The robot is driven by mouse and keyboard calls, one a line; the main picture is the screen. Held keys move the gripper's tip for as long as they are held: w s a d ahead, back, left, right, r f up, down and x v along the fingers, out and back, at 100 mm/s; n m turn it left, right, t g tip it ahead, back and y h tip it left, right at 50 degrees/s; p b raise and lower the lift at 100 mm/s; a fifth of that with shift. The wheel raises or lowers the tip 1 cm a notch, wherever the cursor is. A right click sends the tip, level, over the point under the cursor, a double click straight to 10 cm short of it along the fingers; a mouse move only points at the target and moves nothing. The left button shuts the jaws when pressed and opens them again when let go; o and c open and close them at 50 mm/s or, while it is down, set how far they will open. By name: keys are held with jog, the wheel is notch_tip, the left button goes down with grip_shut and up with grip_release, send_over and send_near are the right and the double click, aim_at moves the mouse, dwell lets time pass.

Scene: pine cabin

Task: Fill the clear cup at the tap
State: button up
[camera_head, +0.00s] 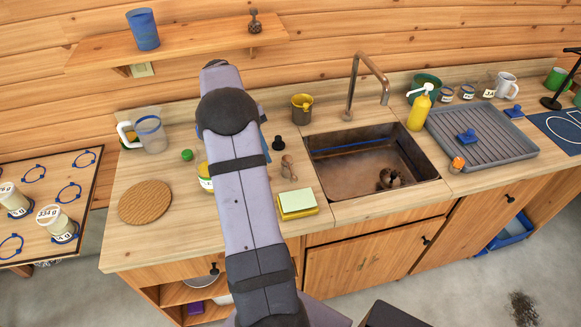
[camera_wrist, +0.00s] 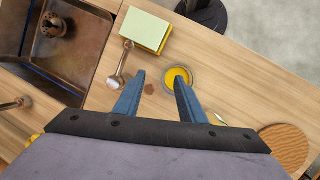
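The tap (camera_head: 352,88) is a tall bent metal spout whose end hangs over the sink (camera_head: 345,165). The sink also shows in the wrist view (camera_wrist: 80,68). My gripper (camera_wrist: 160,76) is open and empty above the counter, pointing down. Its right finger partly overlaps a yellow-filled jar (camera_wrist: 176,73).
A yellow-green sponge (camera_head: 298,203) lies left of the sink.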

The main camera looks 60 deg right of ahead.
jog(key=m+g+y, duration=0.1)
send_near(292, 176)
jog(key=shift+p+x, duration=1.55)
jog(key=shift+x, duration=2.65)
jog(key=shift+s, duration=0.1)
